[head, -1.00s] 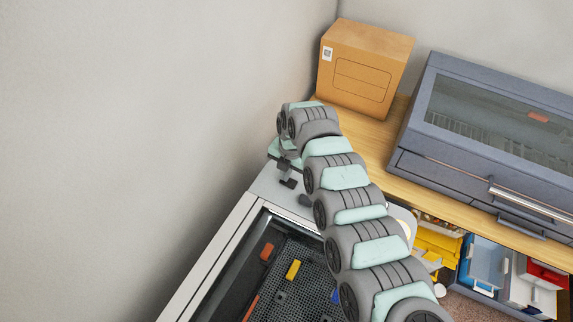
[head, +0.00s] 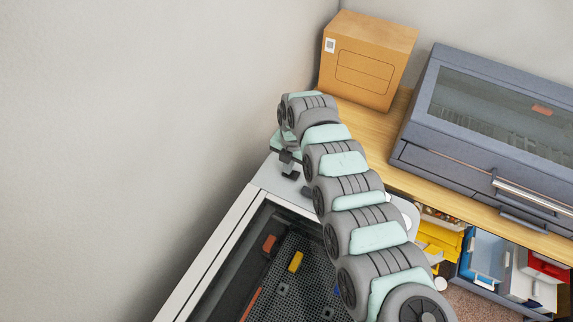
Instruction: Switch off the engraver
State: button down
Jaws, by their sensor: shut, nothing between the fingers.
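The machine with a pale grey frame and dark mesh bed, which looks like the engraver (head: 232,230), stands at the lower middle of the head view. Its light top panel (head: 268,177) is at the far end. My gripper (head: 290,174) is shut and empty, fingers pointing down over this panel. I cannot tell whether the fingertips touch it. A small dark grey part (head: 307,192) shows on the panel, right of the fingers and partly behind my arm. I cannot make out a switch or its state. My arm hides the panel's middle.
A cardboard box (head: 367,60) and a blue-grey windowed machine (head: 412,110) stand on a wooden bench (head: 372,137) behind. Coloured bins (head: 482,262) sit below it. Orange and yellow pieces (head: 295,262) lie in the bed. A wall is close on the left.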

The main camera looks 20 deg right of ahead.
aim_at(297, 176)
jog(key=shift+s+d+r+p, duration=0.15)
jog(key=shift+s+d+p, duration=0.25)
jog(key=shift+s+p, duration=0.25)
notch_tip(297, 176, up, 14)
jog(key=s+d, duration=0.1)
jog(key=shift+s+b, duration=0.15)
jog(key=shift+b, duration=0.25)
